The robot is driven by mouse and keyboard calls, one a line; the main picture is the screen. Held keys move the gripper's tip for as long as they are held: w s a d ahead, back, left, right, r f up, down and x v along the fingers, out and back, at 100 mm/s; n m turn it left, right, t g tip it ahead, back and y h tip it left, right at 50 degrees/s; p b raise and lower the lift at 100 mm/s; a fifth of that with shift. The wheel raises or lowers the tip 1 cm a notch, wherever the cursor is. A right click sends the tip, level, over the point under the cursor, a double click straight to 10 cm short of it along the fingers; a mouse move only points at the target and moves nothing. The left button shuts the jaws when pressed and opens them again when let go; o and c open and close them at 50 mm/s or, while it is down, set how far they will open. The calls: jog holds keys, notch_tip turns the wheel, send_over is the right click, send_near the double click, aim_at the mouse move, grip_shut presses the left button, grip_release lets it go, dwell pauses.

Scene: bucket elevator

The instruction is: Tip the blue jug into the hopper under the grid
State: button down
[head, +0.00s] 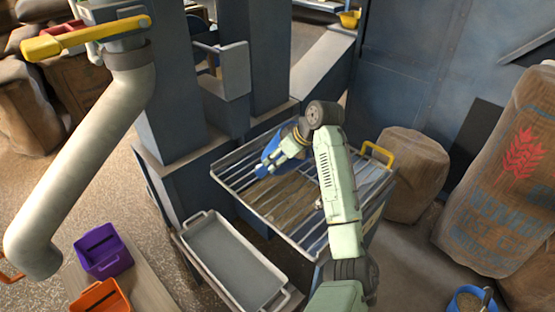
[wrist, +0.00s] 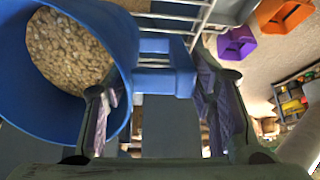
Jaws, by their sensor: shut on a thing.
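The blue jug (wrist: 88,40) is in the wrist view at upper left, with pale grain (wrist: 70,50) inside. Its handle (wrist: 165,80) lies between the fingers of my gripper (wrist: 160,95), which is shut on it. In the head view my gripper (head: 283,160) holds the jug (head: 269,152) over the far left part of the grid (head: 325,225). The jug is partly hidden by my gripper there. The hopper (head: 376,212) lies under the grid, and a brownish surface shows between the bars. I cannot tell the jug's exact tilt.
A grey tray (head: 213,250) stands left of the grid. A purple bin (head: 103,250) and an orange bin (head: 100,298) are at lower left. A large pipe (head: 90,160) with a yellow lever (head: 85,38) hangs at left. Blue columns stand behind; sacks (head: 505,180) stand right.

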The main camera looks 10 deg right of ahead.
jog(key=shift+s+d+f+t+y+b, duration=0.1)
jog(key=shift+d+f+t+y+b, duration=0.15)
jog(key=shift+t+y+b, duration=0.75)
jog(key=b, duration=0.2)
jog(key=f+b, duration=0.1)
jog(key=shift+s+d+b, duration=0.15)
jog(key=shift+s+b, duration=0.05)
jog(key=shift+b, duration=0.2)
notch_tip(320, 180, down, 6)
jog(key=s+d+t+y+b, duration=0.2)
jog(key=t+y+b, duration=0.3)
jog(key=b, duration=1.1)
jog(key=shift+s+d+r+t+y, duration=0.2)
jog(key=shift+s+d+t+y, duration=0.05)
jog(key=shift+s+t+y, duration=0.1)
jog(key=shift+s+d+r+b, duration=0.15)
jog(key=shift+s+r+b, duration=0.05)
jog(key=shift+b, duration=0.45)
jog(key=shift+f, duration=0.1)
